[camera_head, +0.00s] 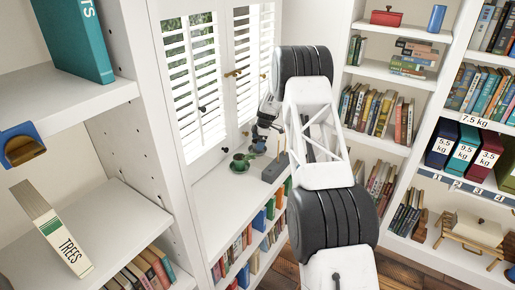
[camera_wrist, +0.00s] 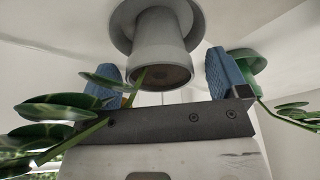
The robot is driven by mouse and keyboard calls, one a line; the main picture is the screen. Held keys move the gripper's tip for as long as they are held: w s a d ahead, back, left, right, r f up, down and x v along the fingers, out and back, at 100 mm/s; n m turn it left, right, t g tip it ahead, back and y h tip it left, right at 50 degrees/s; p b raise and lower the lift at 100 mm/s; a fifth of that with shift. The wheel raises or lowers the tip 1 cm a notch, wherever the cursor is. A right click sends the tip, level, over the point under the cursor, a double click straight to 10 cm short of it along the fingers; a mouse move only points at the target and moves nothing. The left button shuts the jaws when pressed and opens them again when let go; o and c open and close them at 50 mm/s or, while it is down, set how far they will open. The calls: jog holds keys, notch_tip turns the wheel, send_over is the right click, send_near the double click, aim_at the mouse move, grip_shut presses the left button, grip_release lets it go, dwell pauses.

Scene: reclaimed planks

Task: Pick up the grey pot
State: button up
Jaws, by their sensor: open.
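In the wrist view a grey pot (camera_wrist: 160,45) with a brown inside shows upside down, its wide grey saucer-like disc above it in the picture. The two blue fingers of my gripper (camera_wrist: 165,84) stand apart, one on each side of the pot in the picture. I see no contact, and the depth between them is unclear. A green stem and leaves (camera_wrist: 60,108) cross in front of the gripper, partly hiding the left finger. In the head view my gripper (camera_head: 262,130) hangs above the window-side shelf top; I cannot make out the grey pot there.
A green pot (camera_wrist: 246,65) is behind the right finger in the wrist view. In the head view green ware (camera_head: 240,162) and a grey block (camera_head: 274,168) with an upright stick stand on the shelf top (camera_head: 215,205). Shutters (camera_head: 195,80) are close behind. Bookcases flank both sides.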

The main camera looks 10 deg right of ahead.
jog(key=shift+c, duration=0.4)
jog(key=c, duration=1.2)
jog(key=shift+r, duration=5.05)
jog(key=shift+r, duration=0.15)
jog(key=shift+r, duration=1.25)
